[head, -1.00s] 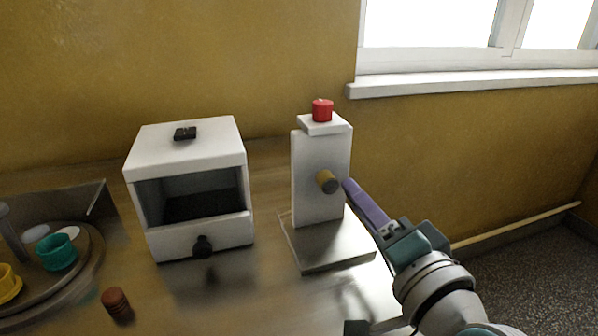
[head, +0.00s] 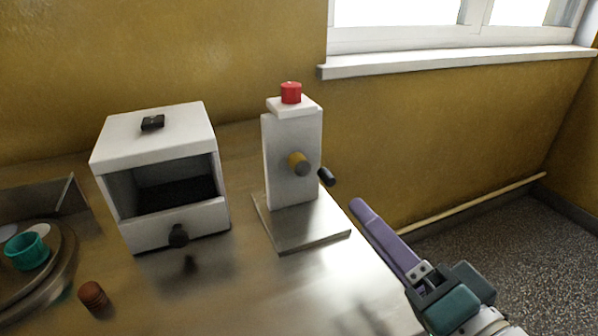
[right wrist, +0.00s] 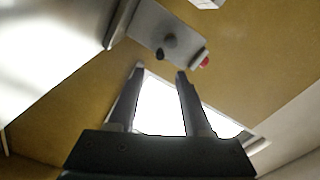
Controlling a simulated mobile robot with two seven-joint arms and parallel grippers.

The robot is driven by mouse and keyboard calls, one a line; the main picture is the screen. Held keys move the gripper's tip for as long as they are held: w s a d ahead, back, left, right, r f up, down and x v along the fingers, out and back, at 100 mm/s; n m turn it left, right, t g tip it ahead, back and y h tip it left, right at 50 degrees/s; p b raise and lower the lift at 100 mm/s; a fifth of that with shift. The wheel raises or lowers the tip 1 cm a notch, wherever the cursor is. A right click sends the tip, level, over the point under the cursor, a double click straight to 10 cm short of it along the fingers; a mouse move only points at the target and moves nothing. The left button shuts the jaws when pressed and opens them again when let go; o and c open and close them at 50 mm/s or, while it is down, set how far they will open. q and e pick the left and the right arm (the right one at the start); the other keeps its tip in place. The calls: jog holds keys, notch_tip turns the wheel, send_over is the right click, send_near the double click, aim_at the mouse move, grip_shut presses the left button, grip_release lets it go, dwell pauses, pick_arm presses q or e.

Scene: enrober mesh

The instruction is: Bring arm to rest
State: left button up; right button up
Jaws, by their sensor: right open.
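My right gripper (head: 359,207) is in the lower right of the head view, with a purple finger pointing up and left. It is apart from the white upright machine (head: 292,155) and to its right. In the right wrist view, the two dark fingers (right wrist: 160,71) stand apart with nothing between them. My left gripper is not in view.
A white open-fronted box (head: 160,175) with a black knob stands left of the machine. A brown round stack (head: 93,295) lies on the metal table before it. A teal cup (head: 27,251) sits on a round tray at far left. Floor shows beyond the table's right.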

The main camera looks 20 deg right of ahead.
jog(key=shift+s, duration=0.35)
